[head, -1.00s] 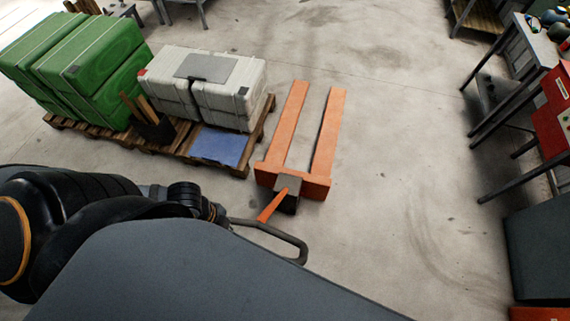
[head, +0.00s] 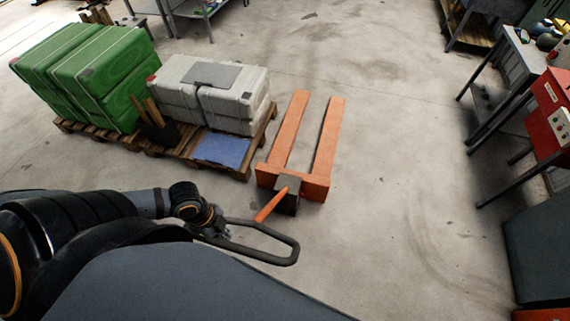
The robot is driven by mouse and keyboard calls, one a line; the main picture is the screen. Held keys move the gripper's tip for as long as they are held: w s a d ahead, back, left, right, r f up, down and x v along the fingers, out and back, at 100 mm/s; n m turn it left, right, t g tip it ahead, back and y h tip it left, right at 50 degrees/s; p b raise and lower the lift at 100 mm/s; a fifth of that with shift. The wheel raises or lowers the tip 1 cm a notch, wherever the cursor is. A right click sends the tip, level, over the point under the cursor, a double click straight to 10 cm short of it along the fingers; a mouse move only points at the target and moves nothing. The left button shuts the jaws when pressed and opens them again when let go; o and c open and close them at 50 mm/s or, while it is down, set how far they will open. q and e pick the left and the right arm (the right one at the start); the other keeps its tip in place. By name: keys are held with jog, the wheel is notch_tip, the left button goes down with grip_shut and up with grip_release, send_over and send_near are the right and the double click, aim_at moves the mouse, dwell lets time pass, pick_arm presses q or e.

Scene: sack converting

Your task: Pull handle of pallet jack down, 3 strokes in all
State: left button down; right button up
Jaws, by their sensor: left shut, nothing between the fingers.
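The orange pallet jack (head: 312,178) stands on the floor at mid-picture, its two forks pointing away from me. Its orange lever arm (head: 269,206) leans toward me and left. It leads to a dark loop handle (head: 283,259), raised and seen from above. My left gripper (head: 219,226) is at the left end of the loop, overlapping it in the picture. Its fingers are shut with nothing between them; they are small and dark, and whether they touch the handle I cannot tell. My right gripper is out of view.
A wooden pallet (head: 187,150) left of the jack bears green sacks (head: 105,85), pale grey sacks (head: 215,95) and a blue sheet (head: 221,149). A workbench (head: 525,60) and a red machine (head: 550,118) stand at right. The floor (head: 400,170) right of the jack is clear.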

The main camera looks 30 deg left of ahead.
pick_arm(q)
jog(key=w+a+r, duration=0.1)
jog(key=w+r, duration=0.3)
jog(key=w, duration=0.2)
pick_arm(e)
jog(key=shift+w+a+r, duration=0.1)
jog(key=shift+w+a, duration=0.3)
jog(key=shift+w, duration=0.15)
pick_arm(q)
jog(key=shift+w+r, duration=0.1)
